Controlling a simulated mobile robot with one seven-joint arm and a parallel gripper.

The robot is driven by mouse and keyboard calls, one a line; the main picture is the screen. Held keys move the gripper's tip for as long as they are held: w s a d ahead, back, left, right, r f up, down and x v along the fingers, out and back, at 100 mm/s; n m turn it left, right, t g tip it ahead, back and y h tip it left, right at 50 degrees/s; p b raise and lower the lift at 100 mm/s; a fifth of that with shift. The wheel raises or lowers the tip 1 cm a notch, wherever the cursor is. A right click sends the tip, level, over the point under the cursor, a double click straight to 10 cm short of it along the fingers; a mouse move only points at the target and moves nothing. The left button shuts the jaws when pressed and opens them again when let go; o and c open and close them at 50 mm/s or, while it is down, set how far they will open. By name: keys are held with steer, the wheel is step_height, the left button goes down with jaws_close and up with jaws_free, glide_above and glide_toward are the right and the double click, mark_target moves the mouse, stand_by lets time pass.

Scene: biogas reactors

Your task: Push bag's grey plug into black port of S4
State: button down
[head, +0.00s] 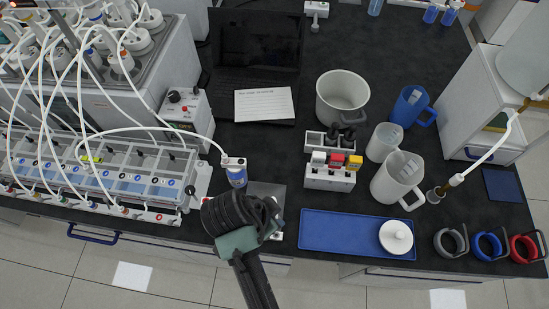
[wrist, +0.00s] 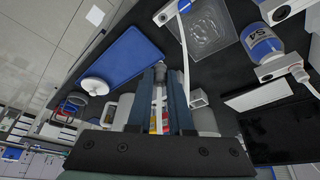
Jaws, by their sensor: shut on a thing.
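In the head view the bottle (head: 237,178) stands just left of and behind my gripper (head: 268,210). A clear flat bag (wrist: 208,25) lies on the bench beside the bottle. A white tube runs from its side to my fingers. In the wrist view my gripper (wrist: 165,72) is shut on the bag's grey plug, which is mostly hidden between the fingers. The plug is apart from the bottle.
A blue tray (head: 330,229) with a white lid (head: 396,237) lies right of my gripper. A connector rack (head: 330,176), white pot (head: 342,95) and jugs stand behind it. A laptop (head: 256,45) is at the back. Tubes arch over the channel unit (head: 90,180) at left.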

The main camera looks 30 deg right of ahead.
step_height(320, 180, up, 2)
steer(key=shift+p, duration=0.7)
steer(key=shift+f, duration=0.1)
steer(key=w+b, duration=0.3)
steer(key=w, duration=0.3)
steer(key=w+b, duration=0.4)
steer(key=w, duration=0.3)
steer(key=w+b, duration=0.4)
steer(key=w, duration=0.3)
steer(key=shift+a+f, duration=0.15)
steer(key=shift+a, duration=0.15)
steer(key=shift+f+b, duration=0.95)
steer(key=shift+f, duration=0.35)
